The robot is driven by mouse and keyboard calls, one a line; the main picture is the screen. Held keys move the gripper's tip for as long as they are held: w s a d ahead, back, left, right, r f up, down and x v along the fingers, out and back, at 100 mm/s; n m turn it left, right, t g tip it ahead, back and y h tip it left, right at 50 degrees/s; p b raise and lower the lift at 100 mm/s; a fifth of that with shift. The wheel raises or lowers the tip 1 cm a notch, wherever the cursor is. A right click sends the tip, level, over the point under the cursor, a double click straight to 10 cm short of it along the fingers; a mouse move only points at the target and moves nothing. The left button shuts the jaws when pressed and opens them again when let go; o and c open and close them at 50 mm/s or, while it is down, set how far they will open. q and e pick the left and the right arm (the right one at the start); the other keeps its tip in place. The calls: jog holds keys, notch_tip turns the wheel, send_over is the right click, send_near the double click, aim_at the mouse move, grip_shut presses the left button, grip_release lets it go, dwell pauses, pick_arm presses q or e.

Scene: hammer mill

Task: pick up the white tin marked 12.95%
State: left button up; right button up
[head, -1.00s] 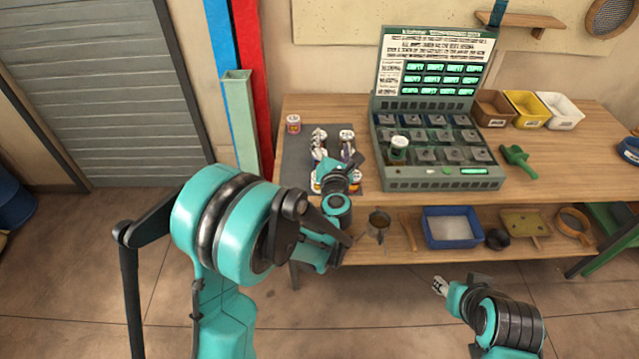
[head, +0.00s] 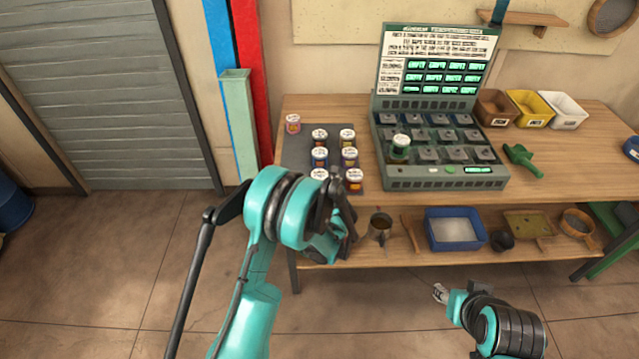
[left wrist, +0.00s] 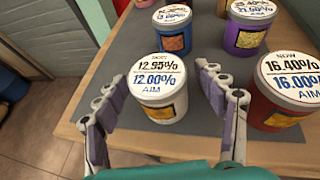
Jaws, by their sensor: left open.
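The white-lidded tin marked 12.95% (left wrist: 158,88) stands upright on the grey mat in the left wrist view, with 12.00% AIM under the top figure. In the head view it appears to be the front-left tin (head: 319,174), partly hidden by my arm. My left gripper (left wrist: 162,80) is open, with one finger on each side of this tin; I cannot tell whether they touch it. In the head view, my left arm hides its fingers. My right gripper (head: 439,292) is low at the right, away from the bench, too small to read.
A tin marked 16.40% (left wrist: 286,88) stands close on the right. Blue (left wrist: 172,30) and purple (left wrist: 246,28) tins stand behind. The green sample case (head: 445,184) is right of the mat (head: 296,150). Bench space lies left of the case's bins (head: 560,108).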

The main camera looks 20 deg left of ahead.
pick_arm(q)
jog(key=shift+c, duration=0.9)
jog(key=c, duration=1.2)
jog(key=shift+r, duration=0.1)
